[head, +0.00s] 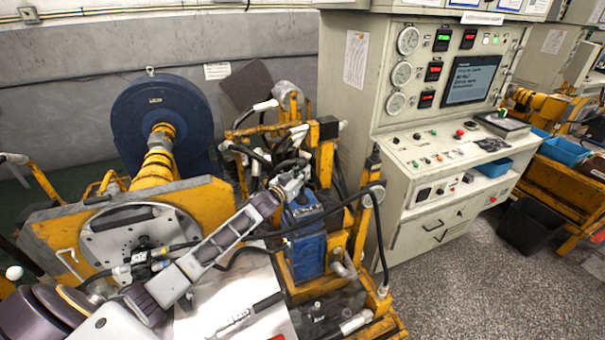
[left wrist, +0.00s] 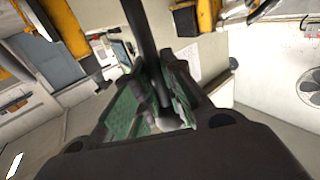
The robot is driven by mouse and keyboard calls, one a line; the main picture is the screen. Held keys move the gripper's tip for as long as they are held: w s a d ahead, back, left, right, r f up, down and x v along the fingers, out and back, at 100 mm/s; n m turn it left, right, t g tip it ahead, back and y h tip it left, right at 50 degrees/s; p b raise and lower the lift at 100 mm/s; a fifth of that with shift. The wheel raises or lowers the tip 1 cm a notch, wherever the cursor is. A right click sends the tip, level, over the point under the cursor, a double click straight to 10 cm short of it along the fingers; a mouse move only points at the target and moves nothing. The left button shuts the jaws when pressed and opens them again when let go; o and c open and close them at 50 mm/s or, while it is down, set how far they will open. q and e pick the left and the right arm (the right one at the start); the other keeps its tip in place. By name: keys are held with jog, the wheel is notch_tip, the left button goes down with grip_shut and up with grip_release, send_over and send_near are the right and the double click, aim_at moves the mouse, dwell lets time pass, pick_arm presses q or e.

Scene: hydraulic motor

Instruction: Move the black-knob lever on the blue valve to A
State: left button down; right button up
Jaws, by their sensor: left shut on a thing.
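The blue valve (head: 306,245) stands upright in the yellow frame at the middle of the head view. My left arm reaches in from the lower left, and its gripper (head: 291,180) is at the top of the valve. In the left wrist view the green-padded fingers of the left gripper (left wrist: 155,92) are closed around a dark rod, which I take as the lever (left wrist: 143,38). The black knob cannot be made out; the fingers hide it. No letter A is readable. My right gripper is not in view.
Yellow frame posts and black hoses (head: 330,217) crowd around the valve. A blue round motor housing (head: 160,110) stands behind at left. A grey control cabinet (head: 385,150) with gauges stands at right. A black bin (head: 528,225) is on the speckled floor, which has free room.

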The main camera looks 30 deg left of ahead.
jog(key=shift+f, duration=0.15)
pick_arm(q)
jog(key=shift+s+a+f+n+t+y+b, duration=0.2)
jog(key=shift+s+a+n+t+b, duration=0.85)
jog(key=shift+b, duration=0.75)
jog(key=shift+s+a+f+n+t+y+b, duration=0.1)
jog(key=shift+s+a+f+n+t+b, duration=0.2)
jog(key=shift+s+a+n+t+b, duration=1.15)
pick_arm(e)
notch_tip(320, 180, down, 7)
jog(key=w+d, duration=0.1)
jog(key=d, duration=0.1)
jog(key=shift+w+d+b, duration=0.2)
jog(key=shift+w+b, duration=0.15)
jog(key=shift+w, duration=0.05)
